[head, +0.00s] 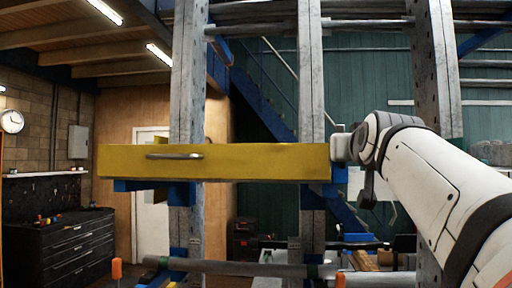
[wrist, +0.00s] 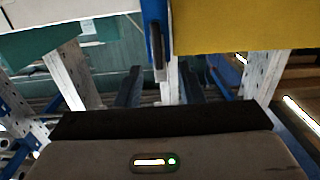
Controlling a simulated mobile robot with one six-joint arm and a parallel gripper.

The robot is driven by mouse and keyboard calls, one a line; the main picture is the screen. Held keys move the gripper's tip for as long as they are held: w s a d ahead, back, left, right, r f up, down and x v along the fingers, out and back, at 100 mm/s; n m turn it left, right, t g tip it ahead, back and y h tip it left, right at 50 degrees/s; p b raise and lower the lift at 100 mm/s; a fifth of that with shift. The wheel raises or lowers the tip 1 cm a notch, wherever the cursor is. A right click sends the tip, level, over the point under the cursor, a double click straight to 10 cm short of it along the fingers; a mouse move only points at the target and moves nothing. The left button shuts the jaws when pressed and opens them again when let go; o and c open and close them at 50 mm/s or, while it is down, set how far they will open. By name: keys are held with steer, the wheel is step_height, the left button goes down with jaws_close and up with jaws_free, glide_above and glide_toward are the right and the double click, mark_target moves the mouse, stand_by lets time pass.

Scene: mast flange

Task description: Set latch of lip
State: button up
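A long yellow bar (head: 240,163), likely the lip, spans the middle of the head view, with a grey metal handle (head: 174,156) on its front face. A yellow panel (wrist: 235,28) fills the upper right of the wrist view. Beside its left edge hangs a narrow blue piece with a dark, rounded strip (wrist: 158,45); I cannot tell whether this is the latch. In the head view my wrist is at the bar's right end and the fingertips cannot be made out.
Grey upright posts (head: 311,80) stand behind the bar, with blue brackets (head: 180,192) under it. A horizontal grey pipe (head: 235,268) runs low in front. A dark tool cabinet (head: 72,245) stands at the far left.

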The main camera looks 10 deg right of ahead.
steer(key=r+p+x, duration=0.1)
steer(key=p+x, duration=0.2)
steer(key=x, duration=0.4)
steer(key=shift+w+d+r, duration=0.15)
steer(key=shift+w+d, duration=0.15)
jaws_close()
stand_by(0.4)
